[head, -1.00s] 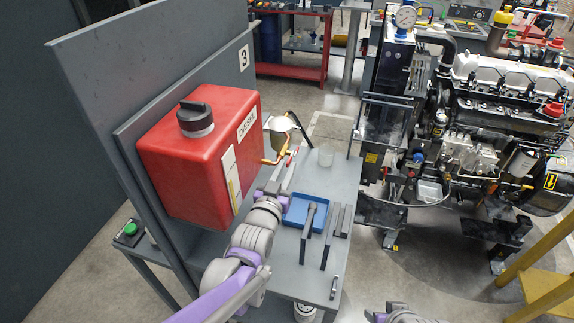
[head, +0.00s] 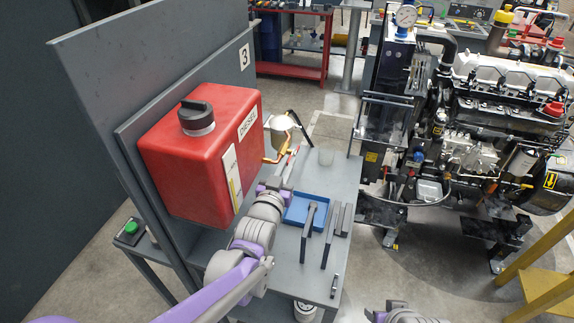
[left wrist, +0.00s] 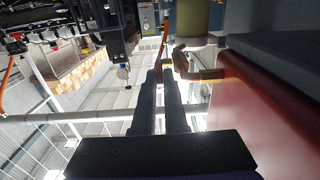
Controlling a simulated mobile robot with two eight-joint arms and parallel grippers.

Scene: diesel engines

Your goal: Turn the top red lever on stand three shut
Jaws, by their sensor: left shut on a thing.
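The red diesel tank (head: 190,165) hangs on the stand panel marked 3 (head: 244,57). Brass pipework (head: 272,159) with a filter bowl (head: 281,140) sits at its right side. A small red lever (head: 293,151) shows beside the pipework, just past my left gripper (head: 286,166). In the left wrist view, the left fingers (left wrist: 164,75) are close together, shut on the lever beside the brass pipe (left wrist: 200,73). The fingers hide most of the gripped part. My right gripper is not in view; only a piece of that arm shows at the bottom edge.
The diesel engine (head: 500,110) stands to the right. A yellow frame (head: 545,270) is at the lower right. Open floor lies between.

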